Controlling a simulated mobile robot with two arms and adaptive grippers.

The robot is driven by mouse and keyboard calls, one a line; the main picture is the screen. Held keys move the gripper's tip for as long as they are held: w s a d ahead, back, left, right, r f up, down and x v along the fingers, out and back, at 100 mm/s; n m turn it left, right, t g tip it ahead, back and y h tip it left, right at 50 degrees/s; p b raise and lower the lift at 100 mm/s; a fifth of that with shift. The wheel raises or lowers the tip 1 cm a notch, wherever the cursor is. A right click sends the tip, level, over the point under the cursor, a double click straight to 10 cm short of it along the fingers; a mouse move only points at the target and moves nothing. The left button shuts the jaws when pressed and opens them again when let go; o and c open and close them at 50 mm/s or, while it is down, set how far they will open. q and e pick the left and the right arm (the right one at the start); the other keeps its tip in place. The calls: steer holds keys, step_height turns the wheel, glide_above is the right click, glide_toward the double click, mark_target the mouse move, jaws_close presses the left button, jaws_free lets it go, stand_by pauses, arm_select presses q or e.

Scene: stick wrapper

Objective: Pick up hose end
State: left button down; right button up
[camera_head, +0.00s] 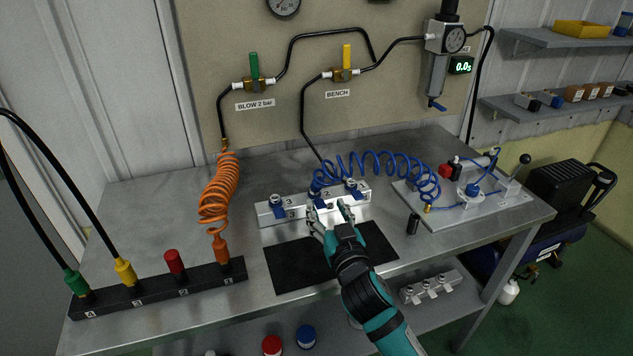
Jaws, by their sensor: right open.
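A blue coiled hose (375,160) arches from the silver manifold block (265,216) to a brass hose end (428,209) beside the small fixture plate on the right. An orange coiled hose (217,190) hangs down on the left, with its orange end (221,249) at the black numbered rack (205,283). Black hoses run to a yellow end (125,272) and a green end (76,283) at the same rack. My right gripper (328,211) is open and empty at the front of the manifold, left of the brass end. My left gripper is not in view.
A black mat (292,268) lies under my right arm. A small black cylinder (413,224) stands near the fixture plate (462,216), which carries a red knob and lever. Valves and a regulator (437,70) are on the back wall. Bare bench lies between rack and mat.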

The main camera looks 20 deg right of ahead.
mark_target(319, 188)
steer(key=w, duration=0.3)
steer(key=shift+w, duration=0.15)
steer(key=shift+w+d, duration=0.1)
steer(key=shift+w, duration=0.45)
steer(key=shift+w+p, duration=0.25)
steer(key=shift+p, duration=0.05)
steer(key=w, duration=0.3)
steer(key=shift+w+d+r+p, duration=0.1)
steer(key=shift+w+d+p, duration=0.15)
steer(key=shift+w+p, duration=0.1)
steer(key=shift+w, duration=0.5)
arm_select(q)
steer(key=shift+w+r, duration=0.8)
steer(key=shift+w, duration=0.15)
arm_select(e)
jaws_close()
